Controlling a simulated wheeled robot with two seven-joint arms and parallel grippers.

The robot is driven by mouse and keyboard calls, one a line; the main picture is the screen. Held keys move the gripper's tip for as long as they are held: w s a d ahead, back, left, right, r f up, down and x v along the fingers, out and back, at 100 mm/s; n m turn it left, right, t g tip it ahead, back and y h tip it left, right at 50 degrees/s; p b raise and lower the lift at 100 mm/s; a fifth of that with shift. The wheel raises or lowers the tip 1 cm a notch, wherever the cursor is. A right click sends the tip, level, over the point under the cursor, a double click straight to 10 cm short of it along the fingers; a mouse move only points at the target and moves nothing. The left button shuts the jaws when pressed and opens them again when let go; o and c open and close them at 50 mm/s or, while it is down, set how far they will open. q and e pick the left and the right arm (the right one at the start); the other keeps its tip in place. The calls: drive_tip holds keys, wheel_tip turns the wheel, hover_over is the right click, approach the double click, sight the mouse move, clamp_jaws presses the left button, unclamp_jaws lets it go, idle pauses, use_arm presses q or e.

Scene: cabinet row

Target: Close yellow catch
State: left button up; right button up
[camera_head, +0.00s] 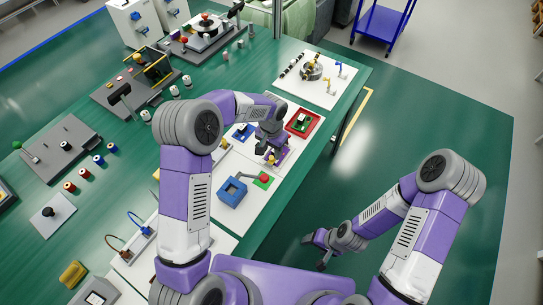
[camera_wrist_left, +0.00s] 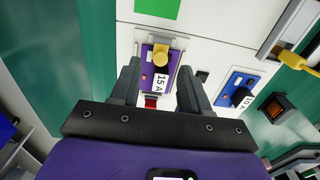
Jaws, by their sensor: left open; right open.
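A purple plate (camera_wrist_left: 150,72) with a yellow knob (camera_wrist_left: 160,54) and a "15 A" label is mounted on the white panel. My left gripper (camera_wrist_left: 160,82) is open, its fingers on either side of the lower part of this plate; contact cannot be told. In the head view my left gripper (camera_head: 271,143) is over the panel and partly hides the plate. A yellow lever (camera_wrist_left: 289,56) on a grey mount is at the upper right of the wrist view. Which yellow part is the catch cannot be told. My right gripper (camera_head: 315,250) is open and empty, off the table's edge.
A blue plate (camera_wrist_left: 236,88) with a black "10 A" knob and a dark rocker switch (camera_wrist_left: 277,107) are right of the purple plate.

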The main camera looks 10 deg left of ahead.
sight(272, 157)
use_arm(q)
wheel_tip(272, 157, down, 4)
drive_tip(key=shift+f, duration=0.1)
drive_tip(key=shift+w, duration=0.1)
clamp_jaws()
